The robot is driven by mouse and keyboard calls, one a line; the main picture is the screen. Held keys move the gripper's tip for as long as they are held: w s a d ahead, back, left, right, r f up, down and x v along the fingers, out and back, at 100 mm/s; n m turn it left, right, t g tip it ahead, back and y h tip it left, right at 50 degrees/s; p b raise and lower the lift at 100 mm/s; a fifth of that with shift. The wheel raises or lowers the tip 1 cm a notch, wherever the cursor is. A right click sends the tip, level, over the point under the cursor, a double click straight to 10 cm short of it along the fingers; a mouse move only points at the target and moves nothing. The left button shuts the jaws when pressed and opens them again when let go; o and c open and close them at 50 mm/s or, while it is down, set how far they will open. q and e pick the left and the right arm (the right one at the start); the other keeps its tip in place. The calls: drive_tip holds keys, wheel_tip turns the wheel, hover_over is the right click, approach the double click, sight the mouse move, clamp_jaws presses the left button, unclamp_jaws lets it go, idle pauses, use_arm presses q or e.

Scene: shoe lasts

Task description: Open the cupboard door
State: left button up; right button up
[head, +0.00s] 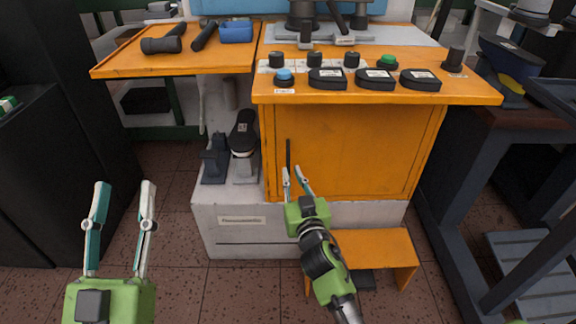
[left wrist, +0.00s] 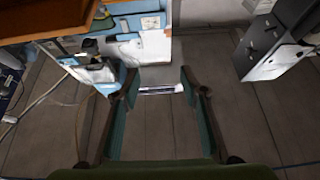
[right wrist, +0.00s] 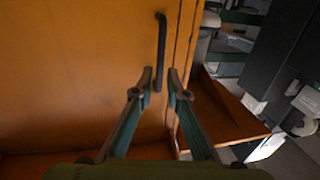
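The cupboard door (head: 350,150) is a flat orange panel below the worktop and looks shut in its frame. A dark vertical bar handle (head: 288,152) sits near its left edge. In the right wrist view the handle (right wrist: 161,45) is upright, with its lower end between my fingertips. My right gripper (head: 294,170) is at the handle's lower end, its fingers partly apart. In the right wrist view the gripper (right wrist: 160,75) shows small gaps beside the bar; contact cannot be told. My left gripper (head: 125,185) is open and empty over the floor, left of the cupboard.
An orange step (head: 375,247) stands below the door. The orange worktop (head: 470,92) overhangs it with buttons and black discs. A black shoe last (head: 243,135) is on the grey base to the left. A dark bench frame (head: 450,200) stands right; floor is clear front left.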

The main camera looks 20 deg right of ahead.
sight(289, 164)
drive_tip(key=w, duration=0.4)
drive_tip(key=shift+w+d+b, duration=0.15)
drive_tip(key=shift+w+b, duration=0.05)
drive_tip(key=shift+b, duration=0.15)
drive_tip(key=shift+w, duration=0.55)
clamp_jaws()
use_arm(q)
drive_tip(key=s+r+t, duration=0.2)
drive_tip(key=r, duration=0.1)
drive_tip(key=s+r+t+h, duration=0.1)
drive_tip(key=shift+s+a+r, duration=0.2)
drive_tip(key=shift+s+r, duration=0.05)
drive_tip(key=shift+s, duration=0.05)
drive_tip(key=shift+w, duration=0.1)
